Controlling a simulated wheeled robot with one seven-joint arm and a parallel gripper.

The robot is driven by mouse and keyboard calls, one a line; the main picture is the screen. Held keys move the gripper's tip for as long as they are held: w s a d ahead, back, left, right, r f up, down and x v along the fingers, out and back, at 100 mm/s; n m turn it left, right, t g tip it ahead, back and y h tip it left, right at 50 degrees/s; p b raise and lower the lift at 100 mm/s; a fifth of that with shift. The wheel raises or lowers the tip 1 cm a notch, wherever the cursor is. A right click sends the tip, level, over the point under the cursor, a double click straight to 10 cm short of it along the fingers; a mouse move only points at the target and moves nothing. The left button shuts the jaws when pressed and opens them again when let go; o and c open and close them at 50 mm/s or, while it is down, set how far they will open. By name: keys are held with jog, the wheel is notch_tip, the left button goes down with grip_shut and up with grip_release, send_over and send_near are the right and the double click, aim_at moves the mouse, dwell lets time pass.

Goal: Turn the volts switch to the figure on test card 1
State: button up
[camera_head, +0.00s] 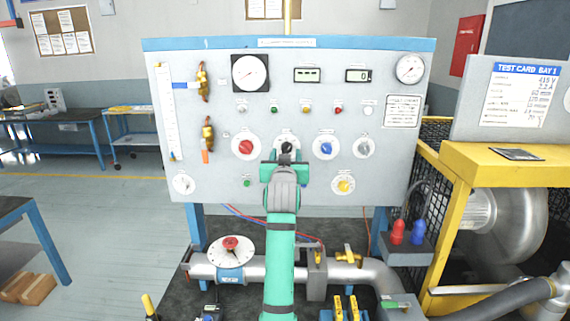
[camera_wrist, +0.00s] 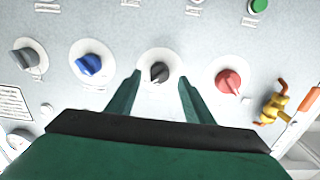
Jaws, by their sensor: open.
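The test card (camera_head: 523,95) is on a grey board at the right, under a blue header reading "TEST CARD BAY 1". A black knob (camera_head: 287,146) is on the panel's middle row, also seen in the wrist view (camera_wrist: 159,72). Knob labels are too small to tell which is the volts switch. My gripper (camera_wrist: 161,82) is open before the black knob, one finger to each side, with gaps between fingers and knob. In the head view my arm partly covers the panel below it.
Beside the black knob are a red knob (camera_head: 246,147), a blue knob (camera_head: 326,148) and a grey knob (camera_head: 364,148). A yellow knob (camera_head: 344,186) is lower right. Brass valves (camera_head: 208,133) stick out at left. A yellow frame (camera_head: 500,165) stands at right.

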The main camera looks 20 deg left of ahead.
jog(key=v, duration=0.8)
jog(key=shift+w+d, duration=0.1)
